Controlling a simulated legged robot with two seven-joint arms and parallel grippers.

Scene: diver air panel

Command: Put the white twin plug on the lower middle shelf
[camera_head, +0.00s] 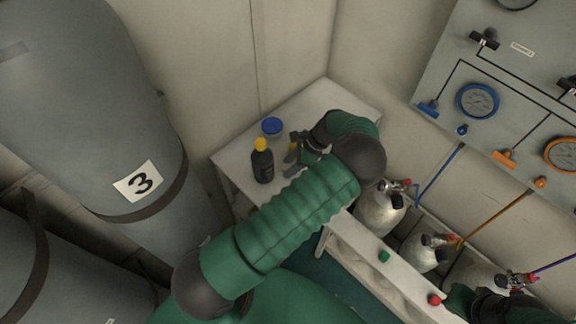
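I cannot make out a white twin plug or the lower middle shelf in the head view. My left gripper (292,157) is over the white table (320,97), just right of a black bottle with a yellow cap (262,162). A small yellow-orange patch shows at its fingers; I cannot tell whether it is held or lies behind them. My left forearm hides the front of the table. Part of my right arm shows at the lower right edge, with its gripper out of view.
A blue-lidded jar (271,127) stands behind the bottle. Gas cylinders (380,210) stand in a white rack (372,268) with a green and a red knob. A gauge panel (525,95) is at the upper right. Large grey tanks (85,100) fill the left.

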